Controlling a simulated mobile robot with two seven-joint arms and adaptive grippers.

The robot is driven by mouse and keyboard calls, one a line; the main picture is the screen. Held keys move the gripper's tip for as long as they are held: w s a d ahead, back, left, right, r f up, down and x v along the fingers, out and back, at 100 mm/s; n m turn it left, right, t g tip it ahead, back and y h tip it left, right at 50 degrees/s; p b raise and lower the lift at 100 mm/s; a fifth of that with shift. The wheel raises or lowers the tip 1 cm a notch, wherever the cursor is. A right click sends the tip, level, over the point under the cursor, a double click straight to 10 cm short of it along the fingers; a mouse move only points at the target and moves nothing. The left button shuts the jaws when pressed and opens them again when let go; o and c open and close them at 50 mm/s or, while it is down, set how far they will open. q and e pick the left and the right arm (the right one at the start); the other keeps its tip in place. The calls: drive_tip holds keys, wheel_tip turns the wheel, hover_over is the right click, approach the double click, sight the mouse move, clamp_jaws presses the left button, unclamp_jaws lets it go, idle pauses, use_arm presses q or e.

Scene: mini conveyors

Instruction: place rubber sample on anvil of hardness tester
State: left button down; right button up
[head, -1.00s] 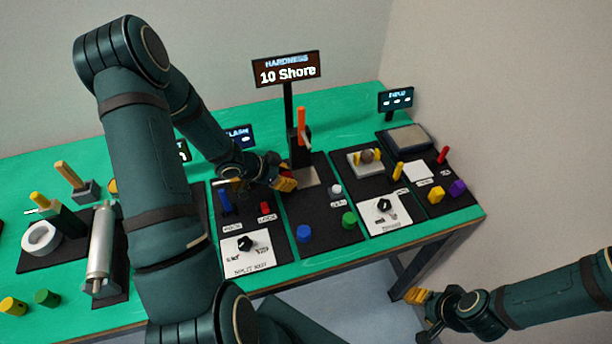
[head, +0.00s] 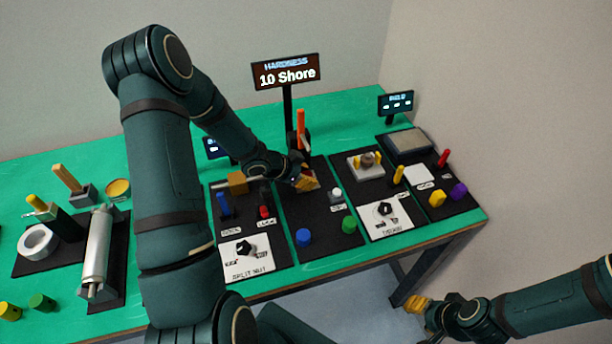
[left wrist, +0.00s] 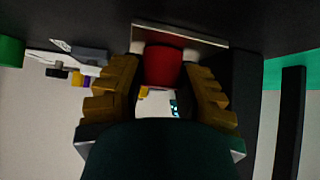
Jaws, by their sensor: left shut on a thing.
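The hardness tester (head: 289,110) stands mid-table with a "10 Shore" display (head: 285,73) and an orange lever (head: 300,122). My left gripper (head: 306,184) is at the foot of the tester, over its anvil, which it mostly hides in the head view. In the left wrist view, my left gripper (left wrist: 162,90) is shut on a red rubber sample (left wrist: 163,66) between its yellow fingers. The sample's far end is close to the pale anvil plate (left wrist: 205,39); I cannot tell whether they touch. My right gripper (head: 418,304) hangs off the table's front edge; its finger opening is unclear.
Blue (head: 304,237) and green (head: 349,224) cylinders stand on the tester's dark mat, with a white knob (head: 336,193) nearby. My left arm crosses the left stations.

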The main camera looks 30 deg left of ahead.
use_arm(q)
drive_tip(key=c, duration=1)
unclamp_jaws()
drive_tip(key=shift+f, duration=0.1)
drive_tip(key=shift+s+a+r, duration=0.15)
drive_tip(key=shift+r, duration=0.3)
drive_tip(key=p+v, duration=0.4)
drive_tip(key=v, duration=0.7)
drive_tip(key=shift+s+r, duration=0.1)
drive_tip(key=shift+s, duration=0.05)
